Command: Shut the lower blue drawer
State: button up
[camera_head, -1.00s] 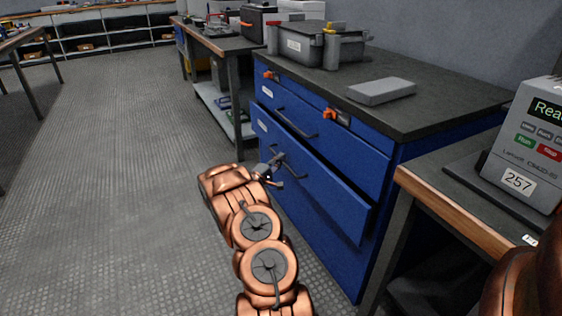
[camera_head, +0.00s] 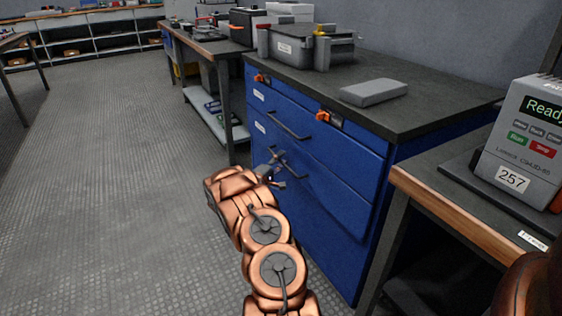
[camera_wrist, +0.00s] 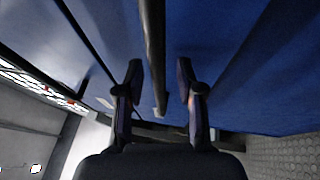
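The lower blue drawer (camera_head: 330,197) is in the front of the blue cabinet in the head view. Its face looks flush, or very nearly flush, with the cabinet front. My gripper (camera_head: 277,173) is at the left part of this drawer, by its dark handle (camera_head: 297,171). In the wrist view my gripper (camera_wrist: 159,78) has its two fingers apart. The handle bar (camera_wrist: 154,45) runs between and beyond them, with a gap visible on each side. The blue drawer face fills the upper part of the wrist view.
The upper drawer (camera_head: 320,135) above looks shut. A grey flat box (camera_head: 373,92) and a grey case (camera_head: 300,48) stand on the dark worktop (camera_head: 430,98). A bench with a wooden edge (camera_head: 450,215) stands close on the right. The floor (camera_head: 110,190) at left is clear.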

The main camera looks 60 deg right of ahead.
jog(key=w+a+f, duration=0.1)
jog(key=a+f, duration=0.1)
jog(key=a, duration=0.9)
jog(key=shift+w+a, duration=0.15)
jog(key=shift+a, duration=0.25)
